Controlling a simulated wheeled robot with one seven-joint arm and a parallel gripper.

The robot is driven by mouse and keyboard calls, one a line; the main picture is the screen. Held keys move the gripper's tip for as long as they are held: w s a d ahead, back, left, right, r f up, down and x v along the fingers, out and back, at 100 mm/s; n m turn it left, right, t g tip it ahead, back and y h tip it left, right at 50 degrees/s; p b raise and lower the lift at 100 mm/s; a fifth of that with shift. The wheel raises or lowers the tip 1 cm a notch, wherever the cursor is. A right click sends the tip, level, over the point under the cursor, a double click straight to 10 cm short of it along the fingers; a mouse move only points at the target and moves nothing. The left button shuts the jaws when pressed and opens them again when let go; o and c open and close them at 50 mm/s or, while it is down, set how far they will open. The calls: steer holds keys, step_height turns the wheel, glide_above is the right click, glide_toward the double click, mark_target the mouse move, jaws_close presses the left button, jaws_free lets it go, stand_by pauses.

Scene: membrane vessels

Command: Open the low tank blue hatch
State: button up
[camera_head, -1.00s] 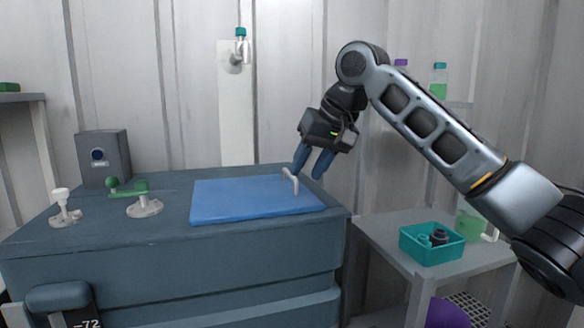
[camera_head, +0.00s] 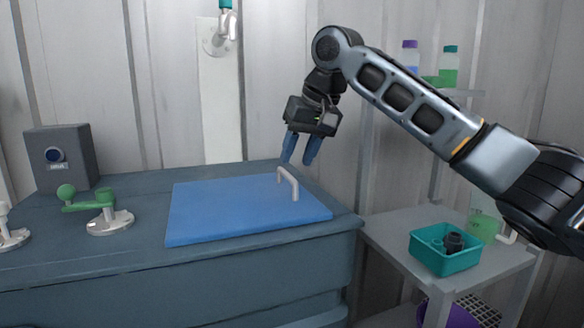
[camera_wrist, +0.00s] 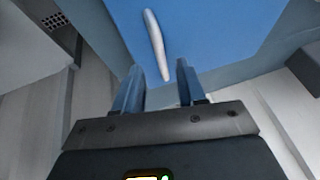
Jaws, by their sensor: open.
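The blue hatch (camera_head: 225,210) lies flat and closed on top of the low grey-blue tank (camera_head: 190,278). A pale bar handle (camera_head: 289,182) stands up near its right edge. My gripper (camera_head: 298,162) is open and empty, its blue fingers pointing down, just above and behind the handle in the head view. In the wrist view, the handle (camera_wrist: 156,44) lies ahead of the gap between my fingertips (camera_wrist: 160,68), on the blue hatch (camera_wrist: 215,35). I see no clear contact between fingers and handle.
A green-handled valve (camera_head: 105,212) and a grey box (camera_head: 60,158) stand on the tank's left side. A grey side table (camera_head: 405,220) at right holds a teal bin (camera_head: 445,262). A wall pipe fitting (camera_head: 216,38) is behind the tank.

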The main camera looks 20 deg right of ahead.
mark_target(290, 175)
steer(key=shift+x, duration=1.95)
steer(key=shift+c, duration=0.4)
jaws_close()
